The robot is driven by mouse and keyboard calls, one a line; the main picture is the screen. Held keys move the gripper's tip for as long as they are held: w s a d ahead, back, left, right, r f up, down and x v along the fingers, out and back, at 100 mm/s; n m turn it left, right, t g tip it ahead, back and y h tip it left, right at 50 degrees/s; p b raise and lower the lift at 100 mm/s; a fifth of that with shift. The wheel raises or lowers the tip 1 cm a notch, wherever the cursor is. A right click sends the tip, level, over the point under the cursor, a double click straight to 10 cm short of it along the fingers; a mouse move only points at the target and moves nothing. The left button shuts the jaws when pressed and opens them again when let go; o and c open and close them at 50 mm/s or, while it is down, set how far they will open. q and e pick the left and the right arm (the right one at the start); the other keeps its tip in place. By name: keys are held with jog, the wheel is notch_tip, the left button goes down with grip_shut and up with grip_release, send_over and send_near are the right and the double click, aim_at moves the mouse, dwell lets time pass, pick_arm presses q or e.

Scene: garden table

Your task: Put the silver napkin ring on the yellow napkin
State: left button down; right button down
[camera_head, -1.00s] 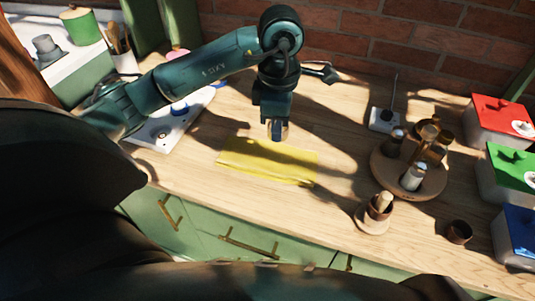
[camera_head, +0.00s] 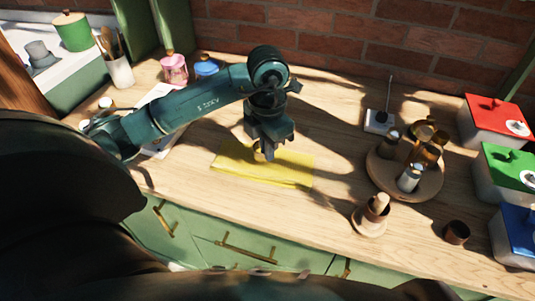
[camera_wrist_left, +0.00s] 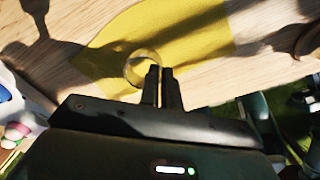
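The yellow napkin (camera_head: 288,168) lies flat on the wooden counter in the head view. It also fills the upper middle of the left wrist view (camera_wrist_left: 190,35). In the head view the ring (camera_head: 259,155) is mostly hidden below the fingers. I cannot tell whether it touches the cloth. My right gripper is not in view.
A round wooden tray (camera_head: 408,190) with several jars stands right of the napkin. A wooden holder (camera_head: 369,222) and a small dark cup (camera_head: 456,232) stand near the front edge. Red, green and blue lidded boxes line the right side. Counter between napkin and tray is clear.

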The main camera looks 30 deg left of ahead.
pick_arm(q)
notch_tip(320, 180, down, 2)
jog(key=shift+f, duration=0.25)
jog(key=shift+f+b, duration=0.55)
jog(key=shift+s, duration=0.1)
jog(key=c, duration=1.6)
grip_release()
jog(key=shift+c, duration=0.2)
